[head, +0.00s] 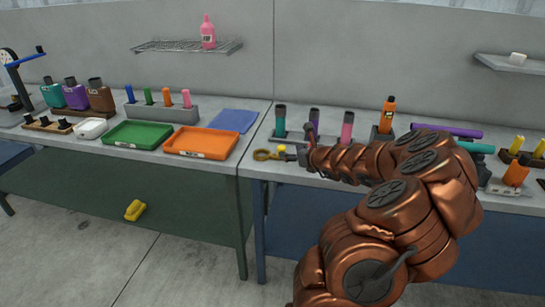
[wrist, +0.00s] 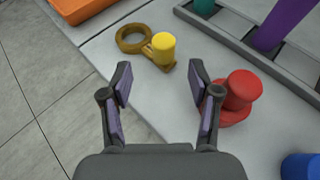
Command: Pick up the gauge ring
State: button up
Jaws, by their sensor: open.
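The gauge ring appears to be the brass ring (wrist: 134,38) with a yellow cylindrical knob (wrist: 163,47) on its flat brass arm. It lies near the front edge of the right bench. In the head view, the ring (head: 261,155) and its yellow knob (head: 282,149) show left of my gripper (head: 305,144). In the wrist view, my gripper (wrist: 161,82) is open and empty. The yellow knob is just beyond the gap between its fingertips, and the ring is farther out to the left. No contact shows.
A red knob on a red disc (wrist: 238,95) stands close beside the right finger. A grey rack (wrist: 240,45) with coloured tubes is behind it. A blue cylinder (wrist: 300,167) is at lower right. An orange tray (head: 200,142) stands on the left bench.

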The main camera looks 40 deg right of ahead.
aim_at(282, 150)
jog(key=shift+d+f, duration=0.3)
jog(key=shift+p+x, duration=0.45)
jog(key=shift+x, duration=3.2)
grip_shut()
